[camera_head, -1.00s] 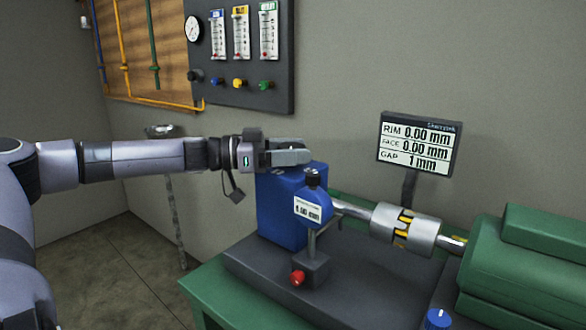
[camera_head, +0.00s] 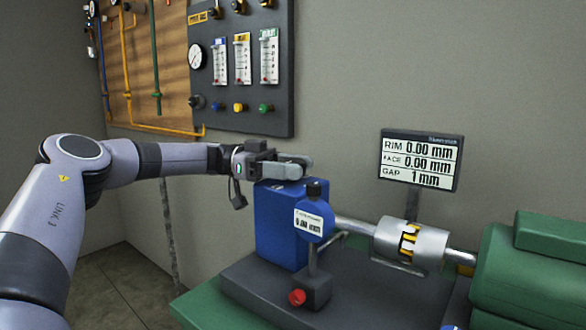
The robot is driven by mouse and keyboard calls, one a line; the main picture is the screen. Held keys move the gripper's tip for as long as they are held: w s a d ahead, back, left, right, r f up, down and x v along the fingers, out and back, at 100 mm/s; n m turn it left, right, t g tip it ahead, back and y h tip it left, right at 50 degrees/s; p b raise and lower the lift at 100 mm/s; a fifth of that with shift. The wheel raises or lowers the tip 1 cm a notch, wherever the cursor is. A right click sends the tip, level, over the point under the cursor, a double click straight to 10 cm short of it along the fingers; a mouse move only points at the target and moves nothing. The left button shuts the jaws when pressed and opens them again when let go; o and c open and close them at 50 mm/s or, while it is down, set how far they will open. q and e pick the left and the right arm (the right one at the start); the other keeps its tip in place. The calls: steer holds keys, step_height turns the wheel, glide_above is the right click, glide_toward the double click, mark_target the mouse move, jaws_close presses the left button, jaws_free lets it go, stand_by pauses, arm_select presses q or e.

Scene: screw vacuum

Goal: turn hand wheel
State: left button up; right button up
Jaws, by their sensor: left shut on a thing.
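My left gripper (camera_head: 292,168) is at the top of the blue block (camera_head: 279,222), its fingers closed and pointing right. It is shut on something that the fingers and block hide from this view. I cannot make out a hand wheel for certain. A red knob (camera_head: 297,297) sits on the dark foot of a dial gauge (camera_head: 312,222) in front of the block. A silver shaft coupling (camera_head: 409,244) lies to the right. My right gripper is not in view.
The green machine (camera_head: 530,265) stands on the right of the dark base plate (camera_head: 375,295). A display (camera_head: 420,160) reads RIM 0.00, FACE 0.00 and GAP 1 mm. A gauge panel (camera_head: 240,100) hangs on the wall behind. Floor shows at lower left.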

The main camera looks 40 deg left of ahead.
arm_select(q)
steer(key=shift+g, duration=0.3)
steer(key=o, duration=1)
steer(key=shift+c, duration=0.2)
steer(key=v, duration=0.7)
steer(key=shift+s+f, duration=0.1)
